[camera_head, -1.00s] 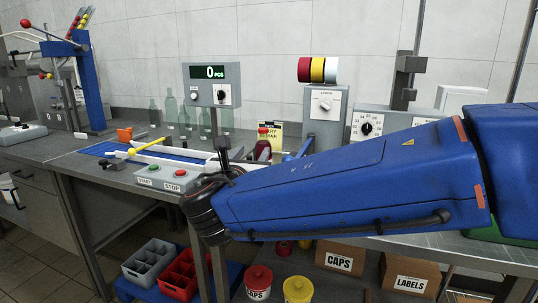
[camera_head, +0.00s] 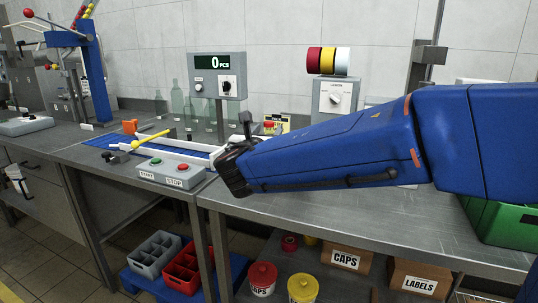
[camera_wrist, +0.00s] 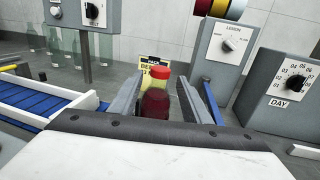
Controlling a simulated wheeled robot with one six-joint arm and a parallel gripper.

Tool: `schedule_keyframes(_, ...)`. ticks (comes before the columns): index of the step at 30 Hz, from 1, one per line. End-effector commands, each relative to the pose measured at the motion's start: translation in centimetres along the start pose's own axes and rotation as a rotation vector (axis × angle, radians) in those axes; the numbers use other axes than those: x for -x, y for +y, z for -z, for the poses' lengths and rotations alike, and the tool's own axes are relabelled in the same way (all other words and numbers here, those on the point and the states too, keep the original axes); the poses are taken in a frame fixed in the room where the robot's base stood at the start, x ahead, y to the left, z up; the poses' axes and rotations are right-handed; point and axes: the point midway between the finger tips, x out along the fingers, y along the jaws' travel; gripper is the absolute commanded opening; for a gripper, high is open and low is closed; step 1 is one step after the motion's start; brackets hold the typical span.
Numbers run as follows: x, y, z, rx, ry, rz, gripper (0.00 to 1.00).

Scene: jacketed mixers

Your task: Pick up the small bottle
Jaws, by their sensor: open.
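The small bottle (camera_wrist: 156,103) is dark red with a red cap and a pale yellowish neck. It stands upright in the middle of the wrist view. In the head view only its red cap and top (camera_head: 269,127) show above my arm; the rest is hidden. My gripper (camera_wrist: 160,95) is open, with one grey finger on each side of the bottle in the wrist view. I cannot tell whether the bottle is between the fingers or still beyond them. In the head view my gripper (camera_head: 236,166) is over the bench, its fingers mostly hidden.
A control box (camera_head: 170,171) with green and red buttons sits left of my gripper. A blue conveyor (camera_wrist: 36,98) runs behind it. A counter display (camera_head: 217,76) rises behind. A dial box (camera_wrist: 225,48) stands behind the bottle.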

Motion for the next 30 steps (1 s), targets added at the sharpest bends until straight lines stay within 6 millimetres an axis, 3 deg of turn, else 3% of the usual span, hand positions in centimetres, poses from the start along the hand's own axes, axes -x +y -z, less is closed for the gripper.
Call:
schedule_keyframes(3,-1.3,-0.1,0.0,0.0,0.0,0.001,0.43)
schedule_keyframes(11,-2.4,0.0,0.0,-0.001,0.0,0.001,0.43)
schedule_keyframes(21,-6.5,0.1,0.0,-0.001,0.001,0.001,0.43)
schedule_keyframes(29,-6.9,0.1,-0.1,-0.001,0.0,0.0,0.43)
schedule_keyframes(30,-6.9,0.1,-0.1,-0.001,0.0,0.0,0.36)
